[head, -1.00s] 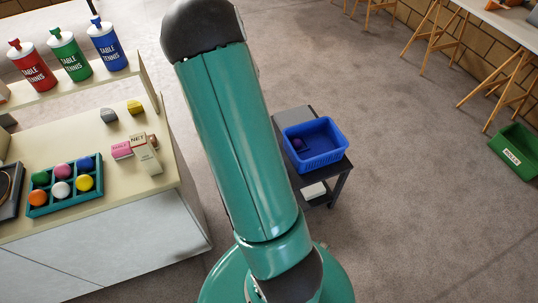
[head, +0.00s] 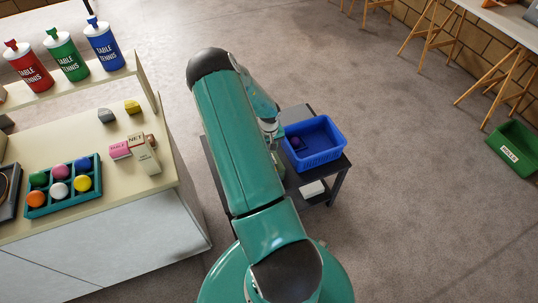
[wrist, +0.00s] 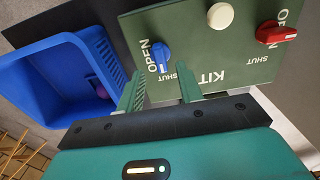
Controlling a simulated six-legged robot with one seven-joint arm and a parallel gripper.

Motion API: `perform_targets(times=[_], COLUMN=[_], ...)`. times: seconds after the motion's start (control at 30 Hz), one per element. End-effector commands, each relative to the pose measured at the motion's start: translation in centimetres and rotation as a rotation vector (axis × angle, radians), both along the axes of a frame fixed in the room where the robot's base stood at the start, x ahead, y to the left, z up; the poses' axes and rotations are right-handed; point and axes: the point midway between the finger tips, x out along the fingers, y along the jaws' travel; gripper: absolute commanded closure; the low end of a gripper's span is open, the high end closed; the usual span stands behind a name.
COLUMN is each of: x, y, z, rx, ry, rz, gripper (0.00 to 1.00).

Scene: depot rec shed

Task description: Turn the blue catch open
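In the wrist view the blue catch (wrist: 160,57) sits on a green panel (wrist: 215,70) marked KIT. The word OPEN is at its upper left and SHUT at its lower right. Its exact setting is hard to tell. My gripper (wrist: 138,66) is open and empty, its green ribbed fingers reaching over the panel near the catch. I cannot tell whether a finger touches it. In the head view my arm hides the panel and gripper.
A red catch (wrist: 275,33) and a cream knob (wrist: 220,16) share the panel. A blue basket (head: 328,155) with a purple thing inside stands beside it on a dark cart (head: 337,180). A counter (head: 70,140) with balls and bottles is at left.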

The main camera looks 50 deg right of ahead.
Motion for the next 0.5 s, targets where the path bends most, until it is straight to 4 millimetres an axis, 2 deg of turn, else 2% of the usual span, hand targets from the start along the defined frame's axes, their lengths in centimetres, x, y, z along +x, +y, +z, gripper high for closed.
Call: perform_targets(times=[0.03, 0.2, 0.5], x=[-0.1, -0.1, 0.0], y=[0.0, 0.0, 0.0], z=[-1.1, -3.6, -4.7], rx=[0.002, 0.000, -0.001], ry=[0.003, 0.001, -0.001], rz=[-0.001, -0.001, 0.000], gripper=[0.64, 0.64, 0.64])
